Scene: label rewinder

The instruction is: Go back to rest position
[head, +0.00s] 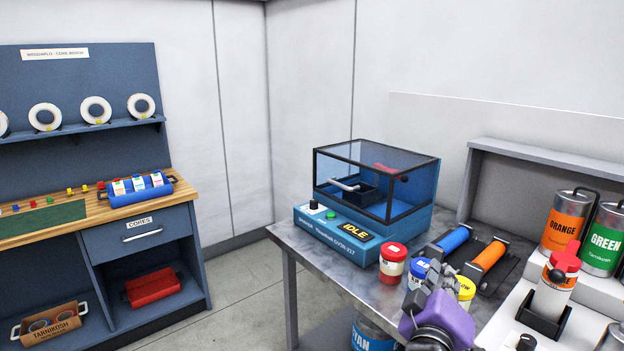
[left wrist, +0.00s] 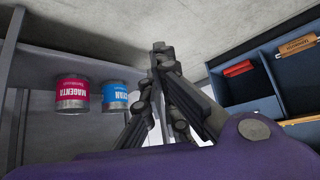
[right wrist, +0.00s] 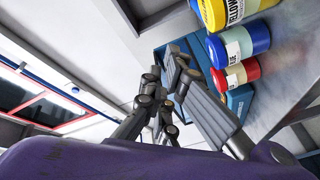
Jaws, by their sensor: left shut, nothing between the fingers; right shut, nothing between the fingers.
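My right gripper (head: 433,272) shows at the bottom of the head view, in front of small jars on the grey table's edge. In the right wrist view, the right gripper (right wrist: 165,62) has its fingers together and nothing between them. My left gripper (left wrist: 160,52) shows only in the left wrist view. Its fingers are also together and empty, with a magenta can (left wrist: 72,95) and a cyan can (left wrist: 115,96) to the left in that picture.
The grey table (head: 335,268) carries a blue glass-topped machine (head: 375,190) reading IDLE, a red-lidded jar (head: 392,262), blue and orange rollers and a can rack. A workbench (head: 90,218) stands at the left. Bare floor (head: 240,285) lies between them.

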